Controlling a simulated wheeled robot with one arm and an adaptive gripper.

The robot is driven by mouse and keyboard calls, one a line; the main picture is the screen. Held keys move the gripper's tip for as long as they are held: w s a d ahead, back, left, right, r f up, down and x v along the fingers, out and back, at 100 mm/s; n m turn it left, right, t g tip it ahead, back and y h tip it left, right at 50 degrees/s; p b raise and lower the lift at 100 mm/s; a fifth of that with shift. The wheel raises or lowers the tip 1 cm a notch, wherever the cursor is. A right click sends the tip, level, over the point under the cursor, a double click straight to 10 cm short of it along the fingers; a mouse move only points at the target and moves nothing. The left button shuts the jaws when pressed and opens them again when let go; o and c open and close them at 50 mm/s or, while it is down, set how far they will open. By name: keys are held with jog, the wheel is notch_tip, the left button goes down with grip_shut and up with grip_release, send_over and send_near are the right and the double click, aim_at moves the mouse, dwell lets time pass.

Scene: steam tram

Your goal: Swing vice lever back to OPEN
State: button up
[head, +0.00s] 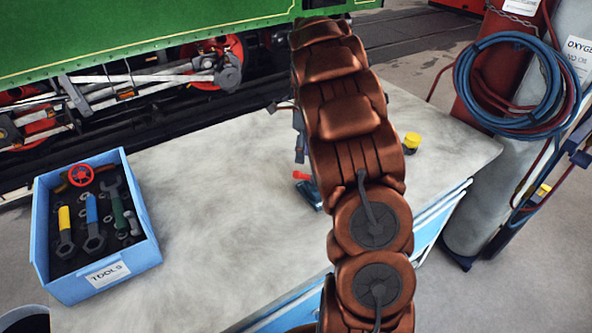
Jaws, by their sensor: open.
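A small blue piece with a red end (303,176) shows on the bench top just left of my brown arm. It looks like part of the vice (311,195) and its lever, but my arm covers the rest. I cannot tell the lever's position. A narrow grey part, seemingly my gripper (299,148), shows at the arm's left edge above the red end. It is open, with its fingertips mostly hidden. I cannot tell whether it touches the lever.
A blue tool tray (147,252) stands on the bench (225,165) at left. A yellow-capped item (411,143) stands right of my arm. A green steam tram (130,35) is behind. A gas cylinder (490,190) with blue hose (462,85) stands at right. The bench's middle is clear.

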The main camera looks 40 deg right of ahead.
aim_at(306, 177)
jog(key=shift+s+a+f+p, duration=0.1)
jog(key=shift+a+f+p, duration=0.15)
jog(key=shift+f, duration=0.75)
jog(key=shift+s+a+f+p, duration=0.15)
jog(key=shift+f+p, duration=0.1)
jog(key=shift+f, duration=0.7)
jog(key=shift+s+a+f+p, duration=0.15)
jog(key=shift+f+p, duration=0.1)
jog(key=shift+f, duration=0.75)
